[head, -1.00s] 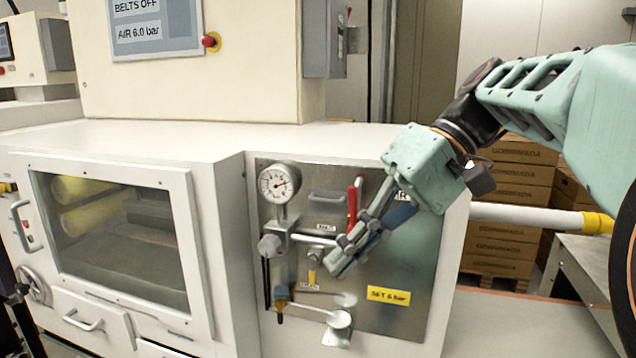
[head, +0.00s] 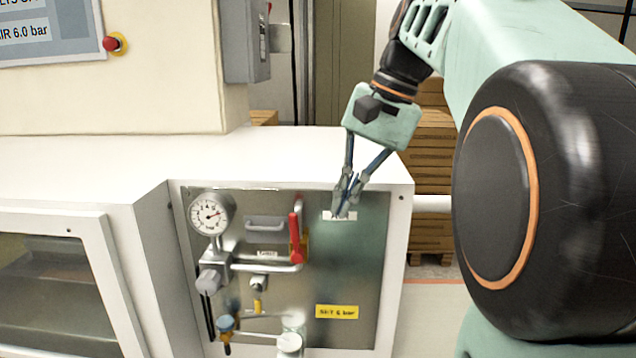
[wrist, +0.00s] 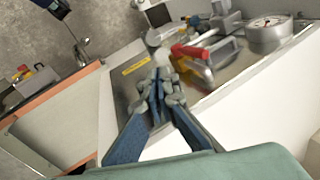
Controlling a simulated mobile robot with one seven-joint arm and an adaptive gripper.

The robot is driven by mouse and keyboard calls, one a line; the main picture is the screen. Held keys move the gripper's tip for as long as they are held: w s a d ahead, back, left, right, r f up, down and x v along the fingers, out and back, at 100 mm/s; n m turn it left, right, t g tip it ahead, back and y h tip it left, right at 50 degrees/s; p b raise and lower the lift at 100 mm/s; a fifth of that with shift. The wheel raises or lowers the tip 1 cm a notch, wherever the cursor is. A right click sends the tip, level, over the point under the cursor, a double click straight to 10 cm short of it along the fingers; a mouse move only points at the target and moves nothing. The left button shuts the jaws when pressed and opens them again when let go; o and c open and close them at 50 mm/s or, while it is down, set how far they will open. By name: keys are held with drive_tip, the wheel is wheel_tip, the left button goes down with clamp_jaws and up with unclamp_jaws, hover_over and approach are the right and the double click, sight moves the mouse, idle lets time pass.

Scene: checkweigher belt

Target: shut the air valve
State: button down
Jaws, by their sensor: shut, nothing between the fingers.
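The air valve has a red lever handle (head: 296,232) on the metal panel (head: 365,270), and the lever stands upright. The lever also shows in the wrist view (wrist: 192,53), to the right of my fingers. My gripper (head: 342,208) is shut and empty, with fingertips pointing down in front of the panel's upper right, right of the lever and apart from it. In the wrist view my gripper (wrist: 160,88) shows its fingertips together. A white label behind the fingertips is partly hidden.
A pressure gauge (head: 211,213) sits upper left on the panel, with pipes and a grey regulator knob (head: 209,281) below. A yellow label (head: 337,311) is lower right. A red stop button (head: 116,43) is on the upper cabinet. Cardboard boxes (head: 432,150) stand behind.

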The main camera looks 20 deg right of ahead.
sight(295, 237)
drive_tip(key=shift+w+a+f, duration=0.45)
drive_tip(key=shift+a+f, duration=0.2)
drive_tip(key=shift+a, duration=0.15)
drive_tip(key=shift+w+a+f, duration=0.4)
drive_tip(key=shift+a+f, duration=0.2)
drive_tip(key=shift+a, duration=0.15)
drive_tip(key=shift+w+a+f, duration=0.45)
drive_tip(key=shift+a+f, duration=0.2)
drive_tip(key=shift+a, duration=0.15)
